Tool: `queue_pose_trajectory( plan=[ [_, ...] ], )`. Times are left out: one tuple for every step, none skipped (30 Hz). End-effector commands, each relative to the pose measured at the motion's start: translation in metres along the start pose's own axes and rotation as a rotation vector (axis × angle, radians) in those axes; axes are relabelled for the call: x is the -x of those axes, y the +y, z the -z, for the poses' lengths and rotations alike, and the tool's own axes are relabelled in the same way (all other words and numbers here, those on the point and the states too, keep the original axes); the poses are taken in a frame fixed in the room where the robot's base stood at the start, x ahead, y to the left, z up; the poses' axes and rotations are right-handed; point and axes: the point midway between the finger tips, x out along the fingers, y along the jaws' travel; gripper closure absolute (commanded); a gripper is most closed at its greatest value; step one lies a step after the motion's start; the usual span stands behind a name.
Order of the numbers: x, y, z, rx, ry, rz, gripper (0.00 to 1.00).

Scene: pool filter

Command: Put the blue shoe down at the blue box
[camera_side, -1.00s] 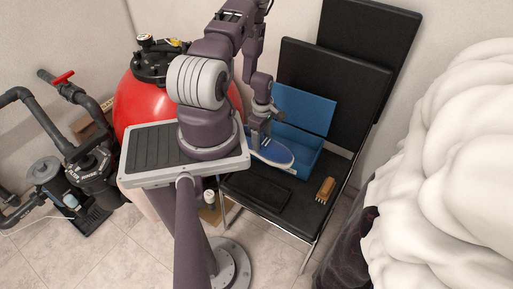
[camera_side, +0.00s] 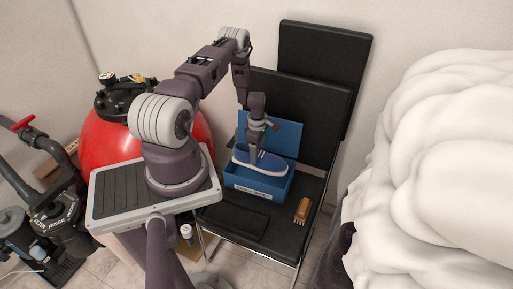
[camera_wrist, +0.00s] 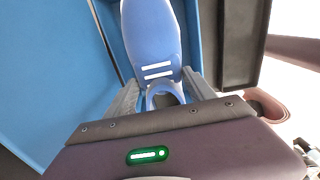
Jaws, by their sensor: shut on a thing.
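The blue shoe (camera_side: 262,161) has a white sole rim and is held level over the open blue box (camera_side: 258,187). My gripper (camera_side: 256,146) is shut on the shoe from above. In the wrist view the shoe (camera_wrist: 152,40) shows white stripes, between the two fingers of my gripper (camera_wrist: 162,92). The box stands on a black chair seat, with its blue lid (camera_side: 283,136) raised behind. The shoe covers much of the box's opening. I cannot tell whether the shoe touches the box.
A wooden brush (camera_side: 302,211) lies on the black chair (camera_side: 270,235), right of the box. A dark flat item (camera_side: 236,220) lies in front of it. A red tank (camera_side: 105,150) stands left. A large white bulky mass (camera_side: 440,180) fills the right side.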

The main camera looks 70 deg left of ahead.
Motion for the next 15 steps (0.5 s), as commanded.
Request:
queue_pose_trajectory(
  plan=[
    [0.0, 0.0, 0.0, 0.0, 0.0, -0.001, 0.84],
    [0.0, 0.0, 0.0, 0.0, 0.0, -0.001, 0.84],
    [0.0, 0.0, 0.0, 0.0, 0.0, -0.001, 0.84],
    [0.0, 0.0, 0.0, 0.0, 0.0, -0.001, 0.84],
    [0.0, 0.0, 0.0, 0.0, 0.0, -0.001, 0.84],
    [0.001, 0.0, 0.0, 0.001, 0.0, -0.001, 0.84],
    [0.001, 0.0, 0.0, 0.002, -0.001, -0.002, 0.84],
    [0.0, 0.0, 0.0, 0.002, -0.002, -0.002, 0.84],
    [-0.003, 0.0, 0.0, 0.002, -0.001, -0.001, 0.84],
    [-0.006, 0.0, 0.0, 0.002, -0.001, -0.001, 0.84],
    [-0.01, 0.0, 0.0, 0.002, -0.001, -0.001, 0.84],
    [-0.016, 0.0, 0.0, 0.002, -0.001, 0.0, 0.84],
    [-0.02, 0.0, 0.0, 0.002, -0.001, 0.0, 0.84],
    [-0.025, 0.0, 0.0, 0.002, -0.001, 0.0, 0.84],
    [-0.032, 0.0, 0.0, 0.002, -0.001, 0.0, 0.84]
  ],
)
